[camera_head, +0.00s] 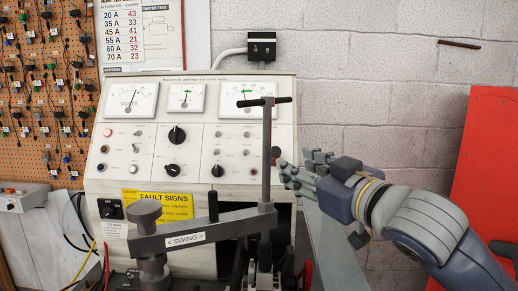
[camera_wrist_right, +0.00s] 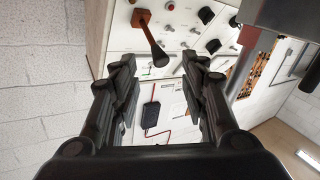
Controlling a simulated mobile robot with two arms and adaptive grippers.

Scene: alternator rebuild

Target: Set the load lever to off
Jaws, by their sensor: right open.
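A lever with an orange-brown base and a dark rounded knob (camera_wrist_right: 158,55) stands out from the white test panel in the right wrist view; I take it for the load lever. In the head view a dark knob (camera_head: 276,153) at the panel's right side, partly behind the upright post, seems to be the same lever. My right gripper (camera_head: 298,172) is open and empty just right of the post. In the right wrist view its fingers (camera_wrist_right: 160,78) are spread, with the knob beyond and between them, not gripped. My left gripper is out of view.
A grey swing arm (camera_head: 190,232) with an upright T-handled post (camera_head: 267,150) stands in front of the test panel (camera_head: 232,180), close to my right gripper. A red board (camera_head: 490,150) leans at the right. Free room lies before the white block wall (camera_head: 380,100).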

